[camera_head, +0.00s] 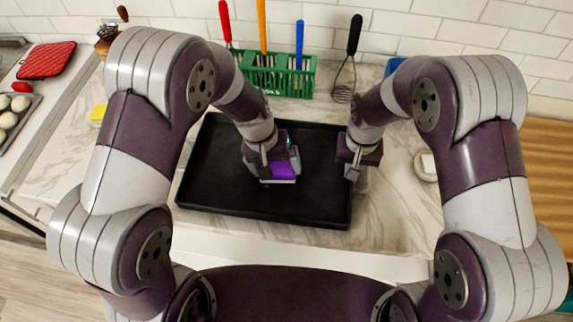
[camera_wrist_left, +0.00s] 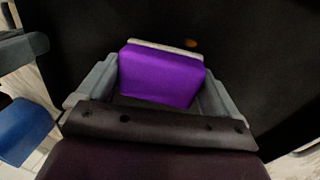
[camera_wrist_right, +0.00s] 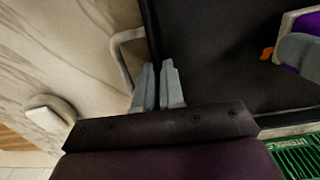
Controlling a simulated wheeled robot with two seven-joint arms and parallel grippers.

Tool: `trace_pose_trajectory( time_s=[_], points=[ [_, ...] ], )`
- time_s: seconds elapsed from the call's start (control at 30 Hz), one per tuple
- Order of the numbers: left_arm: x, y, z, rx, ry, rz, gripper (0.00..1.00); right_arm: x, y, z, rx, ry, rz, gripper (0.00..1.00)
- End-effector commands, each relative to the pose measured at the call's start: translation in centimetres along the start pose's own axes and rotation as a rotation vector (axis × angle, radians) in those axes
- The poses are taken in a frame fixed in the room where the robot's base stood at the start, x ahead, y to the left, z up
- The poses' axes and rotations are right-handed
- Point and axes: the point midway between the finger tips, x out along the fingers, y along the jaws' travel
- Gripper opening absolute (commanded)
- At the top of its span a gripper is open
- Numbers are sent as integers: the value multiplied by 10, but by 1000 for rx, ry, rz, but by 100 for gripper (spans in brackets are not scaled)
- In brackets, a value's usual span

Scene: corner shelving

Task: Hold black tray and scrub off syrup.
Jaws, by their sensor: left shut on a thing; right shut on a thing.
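The black tray (camera_head: 215,165) lies on the marble counter; its dark floor fills much of the left wrist view (camera_wrist_left: 262,45). My left gripper (camera_head: 280,168) is shut on a purple sponge (camera_head: 277,171) with a pale scrub side, low over the tray's floor. The sponge shows between the fingers in the left wrist view (camera_wrist_left: 160,77). A small orange-brown syrup spot (camera_wrist_left: 190,43) shows just beyond the sponge's pale edge, and beside it in the right wrist view (camera_wrist_right: 267,53). My right gripper (camera_head: 352,172) is shut on the tray's right rim, fingers straddling it (camera_wrist_right: 158,80).
A small round dish (camera_head: 427,165) is on the right.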

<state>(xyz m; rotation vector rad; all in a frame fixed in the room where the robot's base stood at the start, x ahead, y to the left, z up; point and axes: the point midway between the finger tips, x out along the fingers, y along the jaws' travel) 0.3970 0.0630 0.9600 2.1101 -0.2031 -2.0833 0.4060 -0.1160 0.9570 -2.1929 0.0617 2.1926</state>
Motion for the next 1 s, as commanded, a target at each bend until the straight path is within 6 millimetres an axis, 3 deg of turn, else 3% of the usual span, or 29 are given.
trace_pose_trajectory(
  time_s=[0.67, 1.0],
  points=[
    [-13, -60, -5, -2, 0, 0, 69, 0, 0, 0, 0, 0, 0, 0],
    [-48, -52, -5, 2, 0, -1, 69, 0, 0, 0, 0, 0, 0, 0]
  ],
)
